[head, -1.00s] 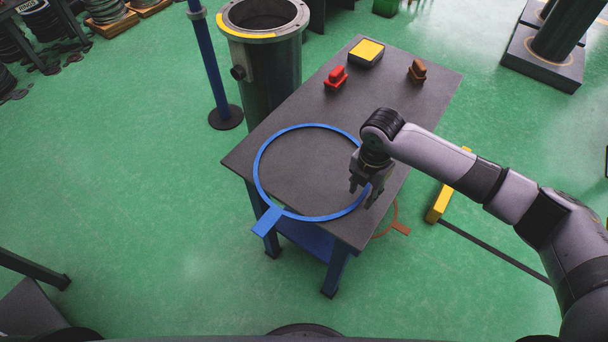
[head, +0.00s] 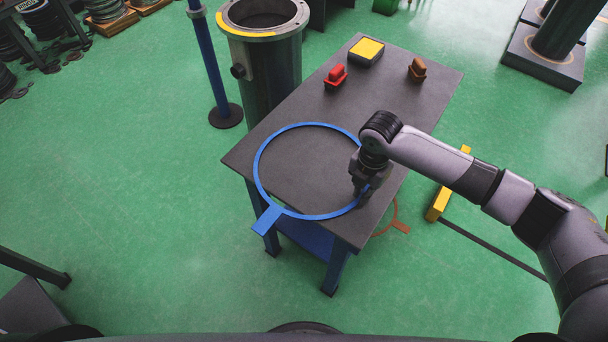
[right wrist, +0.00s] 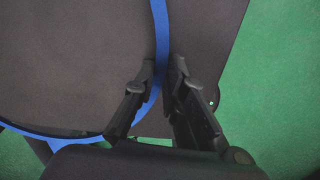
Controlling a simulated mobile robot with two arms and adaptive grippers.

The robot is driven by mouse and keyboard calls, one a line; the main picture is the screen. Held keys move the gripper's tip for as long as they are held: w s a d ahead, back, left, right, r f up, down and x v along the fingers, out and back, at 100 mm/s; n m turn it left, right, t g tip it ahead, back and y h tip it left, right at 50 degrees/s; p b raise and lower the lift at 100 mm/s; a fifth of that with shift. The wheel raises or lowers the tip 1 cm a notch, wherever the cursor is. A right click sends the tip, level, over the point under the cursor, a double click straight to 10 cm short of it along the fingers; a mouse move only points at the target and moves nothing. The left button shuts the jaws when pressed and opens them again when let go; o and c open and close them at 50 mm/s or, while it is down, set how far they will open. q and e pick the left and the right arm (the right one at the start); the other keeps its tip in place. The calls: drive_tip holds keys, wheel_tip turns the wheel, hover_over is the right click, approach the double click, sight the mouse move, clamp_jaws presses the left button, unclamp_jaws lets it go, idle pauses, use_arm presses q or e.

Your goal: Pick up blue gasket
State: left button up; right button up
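The blue gasket (head: 257,170) is a thin flat ring with a tab at its lower left, at the near end of the dark table (head: 310,165). The tab sticks out past the table's left edge. My right gripper (head: 363,197) is at the ring's right side, pointing down. In the right wrist view, the two fingers of my right gripper (right wrist: 163,72) close in on both sides of the blue gasket's band (right wrist: 161,35), with the band pinched between the tips. My left gripper is not in view.
A red block (head: 336,75), a brown block (head: 417,69) and a yellow-topped box (head: 366,50) sit at the table's far end. A flanged metal cylinder (head: 268,75) stands left of the table. An orange ring (head: 400,227) shows below the table's right edge.

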clamp_jaws()
drive_tip(key=shift+r, duration=0.1)
